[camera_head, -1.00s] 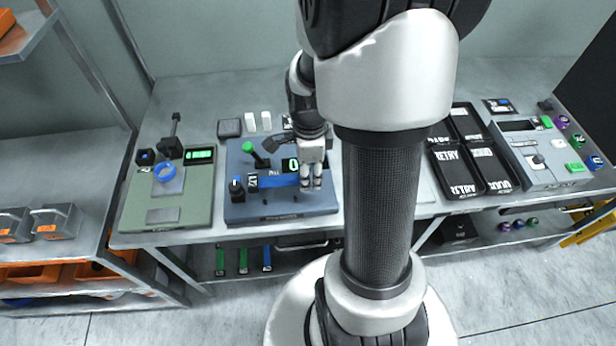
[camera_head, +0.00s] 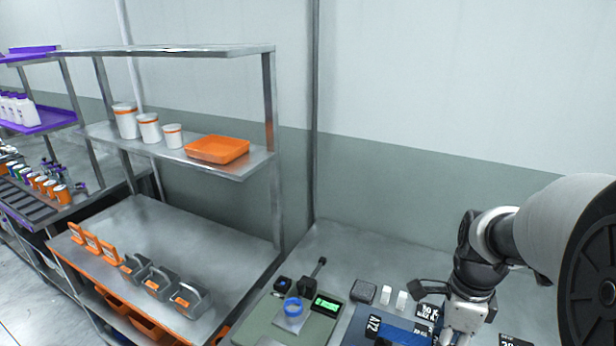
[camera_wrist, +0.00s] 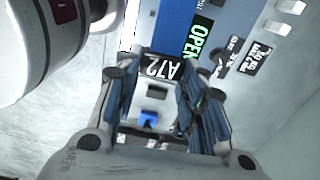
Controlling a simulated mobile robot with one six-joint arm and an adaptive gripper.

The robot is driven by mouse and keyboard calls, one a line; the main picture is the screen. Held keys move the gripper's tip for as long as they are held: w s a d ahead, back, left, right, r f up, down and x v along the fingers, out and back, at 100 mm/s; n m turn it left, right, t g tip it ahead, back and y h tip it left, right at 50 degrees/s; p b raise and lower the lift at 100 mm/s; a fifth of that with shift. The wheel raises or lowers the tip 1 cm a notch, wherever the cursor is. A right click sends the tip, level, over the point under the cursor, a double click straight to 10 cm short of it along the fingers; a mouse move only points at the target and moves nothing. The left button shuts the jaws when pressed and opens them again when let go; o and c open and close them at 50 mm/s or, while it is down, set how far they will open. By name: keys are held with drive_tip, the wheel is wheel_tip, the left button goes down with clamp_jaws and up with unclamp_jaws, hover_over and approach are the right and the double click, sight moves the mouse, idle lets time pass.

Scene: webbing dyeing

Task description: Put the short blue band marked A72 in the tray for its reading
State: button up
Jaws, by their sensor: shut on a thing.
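The short blue band (camera_wrist: 178,20) lies across a blue-grey instrument (camera_wrist: 228,18) with a green OPEN display (camera_wrist: 197,38). A black A72 label (camera_wrist: 162,68) lies between my fingers in the wrist view. Another A72 label (camera_head: 375,325) shows at the band's left in the head view. My gripper (camera_wrist: 150,85) is shut on the band's near end; in the head view my gripper (camera_head: 462,325) is at the bottom edge, over the instrument's right side, its tips partly cut off.
Small white blocks (camera_head: 401,299) stand behind. A steel shelf unit (camera_head: 180,238) with grey holders and an orange tray (camera_head: 217,149) is farther left.

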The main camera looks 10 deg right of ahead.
sight(393, 336)
drive_tip(key=w+a+f+n, duration=0.1)
drive_tip(key=w+a+n, duration=0.1)
drive_tip(key=n, duration=0.2)
drive_tip(key=w+a+f+n, duration=0.2)
drive_tip(key=n, duration=0.1)
drive_tip(key=w+a+f+n, duration=0.1)
drive_tip(key=w+a+n, duration=0.1)
drive_tip(key=a+n, duration=0.1)
drive_tip(key=shift+a+f+n, duration=0.1)
drive_tip(key=shift+f+n, duration=0.3)
drive_tip(key=shift+n, duration=0.4)
drive_tip(key=w+a+f+n, duration=0.3)
drive_tip(key=a+f+n, duration=0.2)
drive_tip(key=a+n, duration=0.4)
drive_tip(key=n, duration=0.3)
drive_tip(key=shift+w+a+f+n, duration=0.15)
drive_tip(key=shift+w+f+n, duration=0.05)
drive_tip(key=shift+w+n, duration=0.15)
